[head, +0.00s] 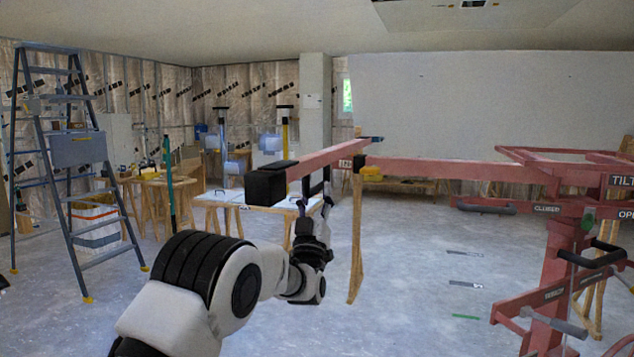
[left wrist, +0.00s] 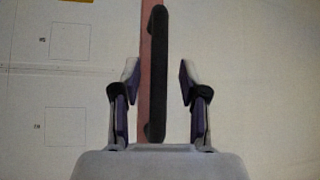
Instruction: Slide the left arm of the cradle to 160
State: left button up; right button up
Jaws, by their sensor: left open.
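My left gripper (head: 316,190) is just below this arm, pointing up. In the left wrist view, a long black handle (left wrist: 157,75) lies along the red bar (left wrist: 146,100). The open fingers of the left gripper (left wrist: 159,85) stand on either side of the handle, with gaps. My right gripper is not in view.
The red panel lift (head: 562,240) stands at the right, with TILT and CLOSED labels and black handles. A stepladder (head: 62,150) stands at the left. Work tables (head: 225,199) with tools stand behind my arm. The grey floor (head: 420,280) in the middle is mostly clear.

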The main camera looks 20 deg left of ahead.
pick_arm(q)
jog(key=shift+x, duration=0.85)
grip_shut()
jog(key=shift+a, duration=0.45)
jog(key=a+b, duration=0.3)
jog(key=a, duration=1.6)
jog(key=shift+w, duration=0.35)
